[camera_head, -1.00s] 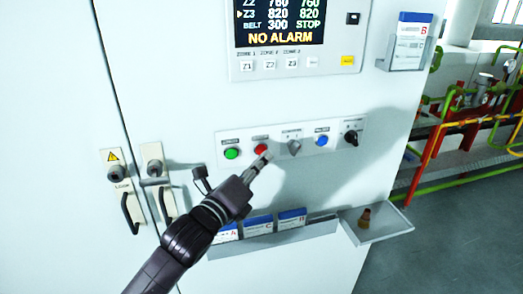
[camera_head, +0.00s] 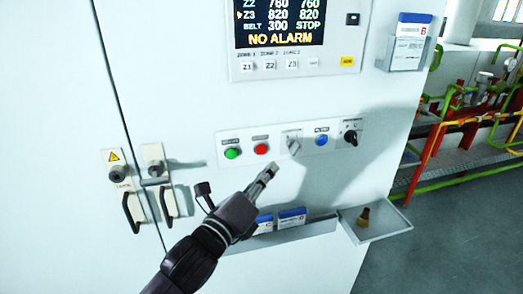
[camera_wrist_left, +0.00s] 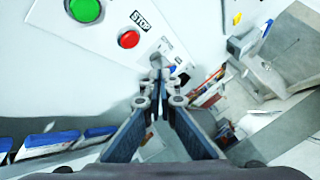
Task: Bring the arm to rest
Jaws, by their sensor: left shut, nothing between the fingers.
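My left arm comes in from the bottom of the head view. My left gripper (camera_head: 268,172) is shut and empty, in front of the white cabinet, just below the button strip (camera_head: 222,158). Its fingertips show together in the left wrist view (camera_wrist_left: 157,66). In the head view they look apart from the red button (camera_head: 261,149) and the grey selector knob (camera_head: 294,147); the exact gap to the panel cannot be told. My right gripper is not in view.
The strip also bears a green button (camera_head: 232,153), a blue button (camera_head: 321,140) and a black knob (camera_head: 351,137). Below are a card rack (camera_head: 310,232) and a small tray (camera_head: 385,226) jutting out. Black door handles (camera_head: 132,212) stand left. Open floor lies right.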

